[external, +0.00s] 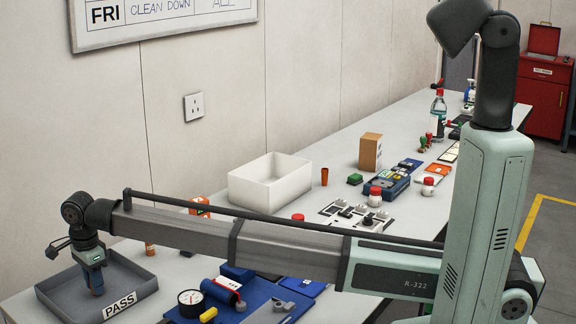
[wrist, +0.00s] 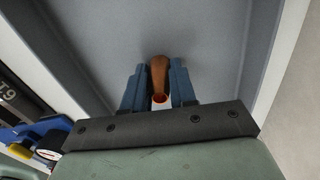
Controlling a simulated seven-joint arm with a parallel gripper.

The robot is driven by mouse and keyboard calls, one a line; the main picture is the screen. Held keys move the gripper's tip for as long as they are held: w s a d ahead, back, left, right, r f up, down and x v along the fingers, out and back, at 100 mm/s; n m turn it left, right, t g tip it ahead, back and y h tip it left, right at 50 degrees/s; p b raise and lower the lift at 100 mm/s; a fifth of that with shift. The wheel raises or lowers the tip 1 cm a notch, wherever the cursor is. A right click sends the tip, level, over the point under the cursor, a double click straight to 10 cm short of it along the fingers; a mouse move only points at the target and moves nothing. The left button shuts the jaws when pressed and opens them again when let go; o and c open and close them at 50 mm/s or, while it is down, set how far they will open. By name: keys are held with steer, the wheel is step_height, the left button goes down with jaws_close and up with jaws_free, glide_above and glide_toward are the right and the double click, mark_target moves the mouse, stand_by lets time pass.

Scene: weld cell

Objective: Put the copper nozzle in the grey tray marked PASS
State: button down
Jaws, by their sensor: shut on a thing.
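The grey tray marked PASS (external: 130,277) lies at the lower left of the external view, and its bare floor fills much of the wrist view (wrist: 215,45). My gripper (external: 98,289) points down inside the tray's outline, toward its left part. In the wrist view my gripper's two blue fingers (wrist: 160,72) are shut on the copper nozzle (wrist: 158,73), which sits between them over the tray floor. I cannot tell whether the nozzle touches the floor. The nozzle is hidden by the fingers in the external view.
A blue mat with a round gauge (external: 191,300) lies right of the tray. A small copper-coloured piece (external: 150,249) stands behind the tray. A white bin (external: 270,183) and a brown tapered piece (external: 324,176) stand farther back. The wall runs close along the left.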

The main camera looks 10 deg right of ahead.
steer(key=c, duration=0.9)
jaws_free()
steer(key=shift+r, duration=0.1)
step_height(320, 180, up, 12)
